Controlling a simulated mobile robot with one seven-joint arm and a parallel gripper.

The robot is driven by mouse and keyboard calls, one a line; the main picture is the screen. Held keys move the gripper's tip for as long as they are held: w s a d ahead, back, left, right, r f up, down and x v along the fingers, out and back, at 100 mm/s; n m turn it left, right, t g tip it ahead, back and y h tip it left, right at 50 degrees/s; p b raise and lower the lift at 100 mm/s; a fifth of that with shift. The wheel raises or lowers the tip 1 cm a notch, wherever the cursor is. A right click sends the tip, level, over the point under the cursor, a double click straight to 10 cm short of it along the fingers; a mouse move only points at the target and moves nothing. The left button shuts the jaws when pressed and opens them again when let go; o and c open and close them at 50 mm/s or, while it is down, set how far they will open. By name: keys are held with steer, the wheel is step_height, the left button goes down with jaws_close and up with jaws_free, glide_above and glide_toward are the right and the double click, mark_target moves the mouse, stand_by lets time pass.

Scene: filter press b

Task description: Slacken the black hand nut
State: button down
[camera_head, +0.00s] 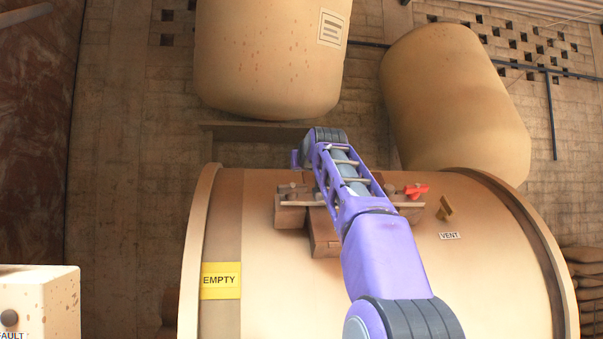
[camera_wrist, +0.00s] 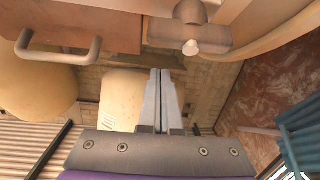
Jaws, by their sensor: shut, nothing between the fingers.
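I cannot make out a black hand nut in either view. My arm covers part of the brown fittings (camera_head: 290,215) on top of the large tan drum (camera_head: 275,300) in the head view, and the end of the arm faces away. In the wrist view my gripper (camera_wrist: 160,72) is shut and empty, its two grey fingers pressed together. A brown fitting with a pale round end (camera_wrist: 190,46) hangs just above and right of the fingertips, apart from them. A grey bent handle (camera_wrist: 62,48) on a brown block is to the upper left.
A red handle (camera_head: 416,191) and a small brass-coloured part (camera_head: 445,208) stand on the drum near the VENT label (camera_head: 449,236). A yellow EMPTY sign (camera_head: 220,281) is at its left. Two tan tanks (camera_head: 265,60) stand behind. A pale box (camera_head: 40,300) is at lower left.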

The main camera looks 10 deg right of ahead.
mark_target(292, 189)
steer(key=shift+s+f, duration=0.15)
steer(key=shift+f, duration=0.15)
steer(key=shift+s+d+f+b, duration=0.1)
steer(key=shift+s+f+b, duration=0.35)
steer(key=shift+s+f, duration=0.6)
steer(key=shift+s+f+b, duration=0.3)
steer(key=shift+s+f, duration=0.05)
steer(key=shift+f, duration=0.3)
